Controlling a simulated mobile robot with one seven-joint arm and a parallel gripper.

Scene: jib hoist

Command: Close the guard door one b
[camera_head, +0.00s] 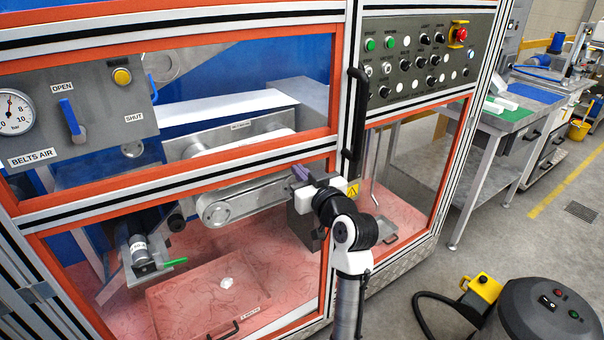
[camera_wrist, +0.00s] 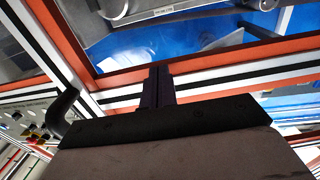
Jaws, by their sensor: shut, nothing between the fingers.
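The guarded machine has orange-framed clear panels (camera_head: 235,147). No label reading one b is legible, so I cannot tell which panel is that door. A long black vertical handle (camera_head: 354,115) is on the post right of the large panels. My gripper (camera_head: 299,172) is in front of the right end of the middle crossbar, left of and below this handle. Its fingers are together and empty. In the wrist view the shut fingers (camera_wrist: 157,88) stand before the orange and black-striped frame (camera_wrist: 205,83); contact is unclear. The handle also shows at the left there (camera_wrist: 62,107).
A control panel (camera_head: 425,57) with a red emergency button is at upper right. A gauge panel (camera_head: 75,115) with a blue lever is at left. A workbench (camera_head: 510,120) stands at right. A dark round machine (camera_head: 545,310) and its hose occupy the lower right floor.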

